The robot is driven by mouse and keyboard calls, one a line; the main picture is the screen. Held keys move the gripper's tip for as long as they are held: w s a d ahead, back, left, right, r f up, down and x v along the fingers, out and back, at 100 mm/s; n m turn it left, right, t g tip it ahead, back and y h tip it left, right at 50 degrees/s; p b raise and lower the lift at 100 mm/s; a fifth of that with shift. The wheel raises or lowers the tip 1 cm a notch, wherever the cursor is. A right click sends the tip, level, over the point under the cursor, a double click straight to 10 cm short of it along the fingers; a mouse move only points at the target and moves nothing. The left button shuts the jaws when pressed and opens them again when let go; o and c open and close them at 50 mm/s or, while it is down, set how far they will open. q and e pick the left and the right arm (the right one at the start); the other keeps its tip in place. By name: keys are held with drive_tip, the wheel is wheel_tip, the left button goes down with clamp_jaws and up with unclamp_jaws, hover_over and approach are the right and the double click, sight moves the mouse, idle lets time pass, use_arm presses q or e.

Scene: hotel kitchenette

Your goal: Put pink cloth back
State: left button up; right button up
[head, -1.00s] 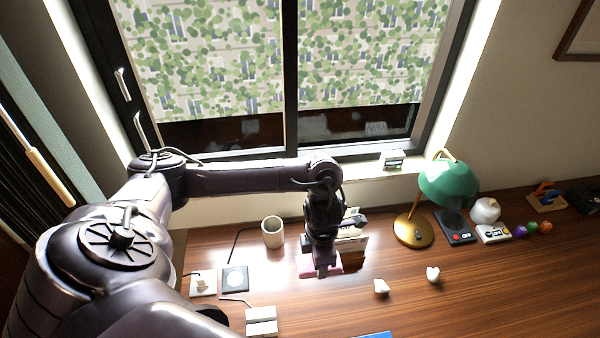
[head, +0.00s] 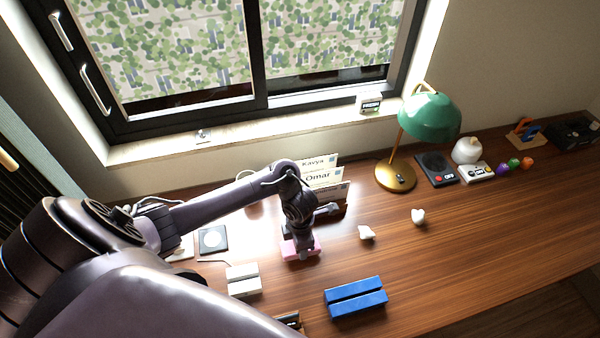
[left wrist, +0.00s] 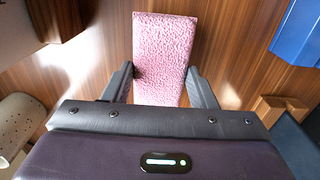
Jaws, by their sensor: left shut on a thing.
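The pink cloth (left wrist: 165,45) is a pale, textured oblong in the left wrist view. My left gripper (left wrist: 161,88) is shut on it, one finger at each long side. In the head view, my left gripper (head: 302,250) is over the desk, in front of the name cards. I cannot tell whether the cloth touches the desk. My right gripper is not in view.
Name cards (head: 322,176) stand behind the gripper. A white slotted block (head: 243,280) and a blue slotted block (head: 356,297) lie in front. Two small white pieces (head: 367,233) lie right of it, before a green lamp (head: 430,118). The desk's right front is clear.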

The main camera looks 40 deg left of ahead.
use_arm(q)
drive_tip(key=shift+f, duration=0.6)
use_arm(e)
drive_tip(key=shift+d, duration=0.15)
use_arm(q)
drive_tip(key=shift+f, duration=0.2)
drive_tip(key=o, duration=0.9)
drive_tip(key=shift+r, duration=0.1)
drive_tip(key=shift+o, duration=0.2)
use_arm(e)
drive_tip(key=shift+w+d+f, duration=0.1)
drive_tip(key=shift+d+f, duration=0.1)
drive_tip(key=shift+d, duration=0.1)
